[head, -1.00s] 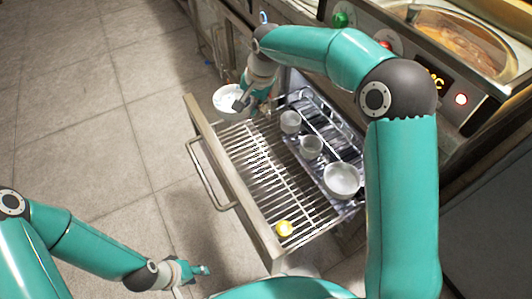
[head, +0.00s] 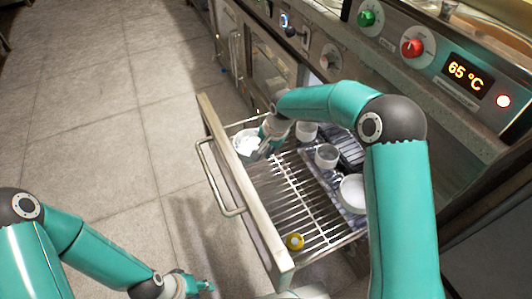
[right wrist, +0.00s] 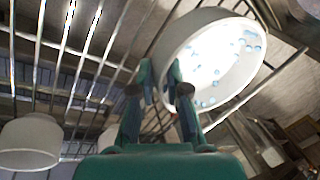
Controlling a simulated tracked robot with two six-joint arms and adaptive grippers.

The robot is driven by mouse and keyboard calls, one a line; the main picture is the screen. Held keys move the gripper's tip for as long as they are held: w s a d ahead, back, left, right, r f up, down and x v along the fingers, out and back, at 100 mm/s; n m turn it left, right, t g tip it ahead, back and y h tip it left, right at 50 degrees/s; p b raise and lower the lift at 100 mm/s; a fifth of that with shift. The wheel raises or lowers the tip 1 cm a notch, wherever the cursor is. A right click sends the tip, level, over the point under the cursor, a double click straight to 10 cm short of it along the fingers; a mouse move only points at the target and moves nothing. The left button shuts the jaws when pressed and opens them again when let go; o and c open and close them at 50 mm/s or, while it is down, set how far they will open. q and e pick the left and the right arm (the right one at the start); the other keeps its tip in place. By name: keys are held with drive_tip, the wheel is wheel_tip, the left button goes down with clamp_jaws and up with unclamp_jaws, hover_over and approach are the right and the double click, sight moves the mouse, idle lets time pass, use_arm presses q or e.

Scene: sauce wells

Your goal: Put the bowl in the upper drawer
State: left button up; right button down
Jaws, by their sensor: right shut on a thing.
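A white bowl (head: 246,142) with bluish specks inside is at the far left corner of the open drawer (head: 250,185), just inside its front panel as seen from the head. My right gripper (head: 264,152) is shut on the bowl's rim. In the right wrist view the bowl (right wrist: 222,62) is tilted in the picture, with the fingertips (right wrist: 160,90) at its near wall and drawer wires around it. Whether it touches the wires I cannot tell. My left gripper (head: 200,286) is low at the front, outside the drawer and empty; its jaw opening is unclear.
The drawer has a wire floor. White cups (head: 327,156), a larger white pot (head: 352,193) and a dark rack stand on its right side. A yellow round thing (head: 294,242) lies near its near end. A counter with knobs (head: 412,47) rises behind.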

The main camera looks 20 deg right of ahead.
drive_tip(key=shift+f, duration=0.2)
drive_tip(key=c, duration=1.2)
unclamp_jaws()
drive_tip(key=p+v, duration=0.3)
drive_tip(key=v, duration=0.9)
drive_tip(key=shift+p, duration=0.4)
